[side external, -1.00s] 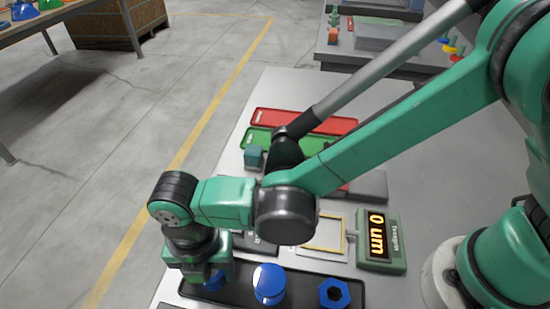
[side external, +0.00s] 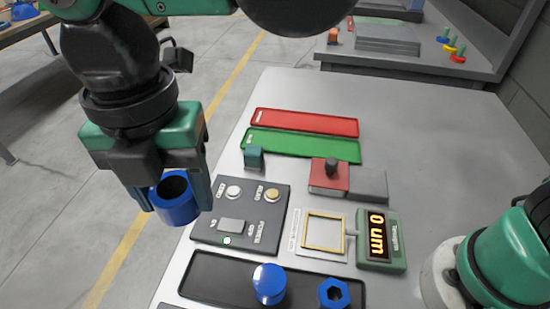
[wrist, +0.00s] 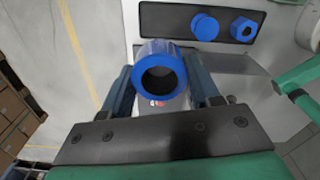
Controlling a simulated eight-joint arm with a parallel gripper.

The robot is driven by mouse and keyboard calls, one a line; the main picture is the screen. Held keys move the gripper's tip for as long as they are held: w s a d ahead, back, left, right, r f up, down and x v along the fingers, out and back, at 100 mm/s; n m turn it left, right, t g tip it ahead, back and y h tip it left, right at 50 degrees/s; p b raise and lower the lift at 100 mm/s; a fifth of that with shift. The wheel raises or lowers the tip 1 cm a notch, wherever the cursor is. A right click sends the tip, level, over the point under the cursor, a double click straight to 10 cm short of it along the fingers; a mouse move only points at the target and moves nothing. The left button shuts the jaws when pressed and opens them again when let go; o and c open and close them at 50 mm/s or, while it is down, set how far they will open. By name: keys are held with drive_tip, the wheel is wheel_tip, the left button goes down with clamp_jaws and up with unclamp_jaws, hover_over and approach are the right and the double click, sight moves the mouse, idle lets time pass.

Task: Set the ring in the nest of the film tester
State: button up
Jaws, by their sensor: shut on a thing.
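My gripper (side external: 178,204) is shut on a blue ring (side external: 172,213), holding it in the air at the left, above and beyond the bench's left edge as pictured. The ring's round bore shows in the wrist view (wrist: 160,95), between my two fingers. The film tester has a green display box (side external: 381,252) reading "0 um". Beside it is a pale plate with a yellow square frame (side external: 345,235), joined by a short link. The frame looks empty. I cannot tell for sure that this frame is the nest.
A black tray (side external: 215,292) holds a round blue piece (side external: 269,284) and a blue hexagonal piece (side external: 333,293). A dark button panel (side external: 265,208) lies left of the frame. A red-and-grey block (side external: 330,178), green tray (side external: 300,145) and red tray (side external: 310,122) stand behind.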

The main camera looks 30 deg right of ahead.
drive_tip(key=shift+d+r, duration=0.15)
drive_tip(key=shift+r, duration=0.65)
drive_tip(key=d+f+m, duration=0.2)
drive_tip(key=d+f, duration=0.3)
drive_tip(key=d, duration=0.5)
drive_tip(key=m, duration=0.2)
approach(323, 234)
drive_tip(key=shift+f, duration=2.65)
drive_tip(key=shift+f, duration=0.8)
drive_tip(key=o, duration=1.4)
drive_tip(key=shift+o, duration=0.5)
